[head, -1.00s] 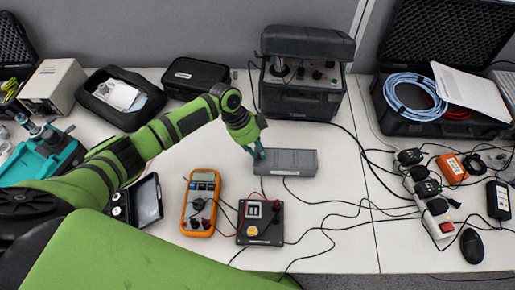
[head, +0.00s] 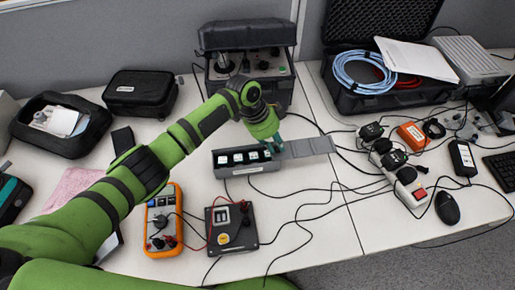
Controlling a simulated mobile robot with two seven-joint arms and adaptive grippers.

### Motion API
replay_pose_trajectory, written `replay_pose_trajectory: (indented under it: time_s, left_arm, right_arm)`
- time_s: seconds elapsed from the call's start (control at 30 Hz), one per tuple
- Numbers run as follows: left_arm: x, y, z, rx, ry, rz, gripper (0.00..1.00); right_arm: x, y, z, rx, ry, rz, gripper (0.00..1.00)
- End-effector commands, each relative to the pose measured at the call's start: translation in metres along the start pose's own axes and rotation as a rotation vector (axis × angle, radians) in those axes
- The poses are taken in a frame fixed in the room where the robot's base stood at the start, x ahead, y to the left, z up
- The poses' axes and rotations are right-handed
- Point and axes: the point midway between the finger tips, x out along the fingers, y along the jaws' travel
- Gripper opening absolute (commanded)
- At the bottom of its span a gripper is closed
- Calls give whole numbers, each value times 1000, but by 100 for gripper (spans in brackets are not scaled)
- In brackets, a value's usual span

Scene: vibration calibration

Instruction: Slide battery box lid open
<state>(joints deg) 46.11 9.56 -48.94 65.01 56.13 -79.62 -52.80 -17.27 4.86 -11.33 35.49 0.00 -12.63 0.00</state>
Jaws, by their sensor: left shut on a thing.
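The grey battery box (head: 233,172) sits on the white table in the middle of the head view. Its left part is uncovered and shows several dark cells with pale tops inside. The flat grey lid (head: 308,147) sticks out past the box's right end. My left gripper (head: 276,146) is at the lid's left end, pointing down, and is shut on the lid. The fingertips are small and partly merge with the lid and box edge. My right gripper does not show.
A black switch panel (head: 231,229) and an orange multimeter (head: 163,222) stand in front of the box. A calibrator case (head: 250,75) stands behind it. Black cables and a power strip (head: 408,187) lie to the right.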

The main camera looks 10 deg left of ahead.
Motion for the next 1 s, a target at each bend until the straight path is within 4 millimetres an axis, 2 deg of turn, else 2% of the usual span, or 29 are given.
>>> replay_pose_trajectory:
  time_s: [0.13, 0.47, 0.5, 0.53, 0.57, 0.8, 0.87, 1.0]
  left_arm:
    - [4, -3, -7, 0, -1, -1, 0]
    - [4, -3, -8, -1, -2, -1, 0]
    - [4, -3, -7, -1, -2, -1, 30]
    - [4, -3, -7, -1, -2, -1, 42]
    - [4, -3, -7, -1, -2, -1, 45]
    - [4, -3, -8, -1, -1, 0, 45]
    - [3, -3, -8, -1, -1, 0, 45]
    - [-6, -4, -8, -1, 0, -2, 45]
  right_arm:
    - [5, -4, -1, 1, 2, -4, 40]
    - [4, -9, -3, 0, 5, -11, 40]
    - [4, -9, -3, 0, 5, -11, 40]
    - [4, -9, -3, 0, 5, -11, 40]
    - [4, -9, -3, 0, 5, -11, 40]
    - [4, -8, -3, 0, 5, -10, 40]
    - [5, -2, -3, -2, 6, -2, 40]
    - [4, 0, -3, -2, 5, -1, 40]
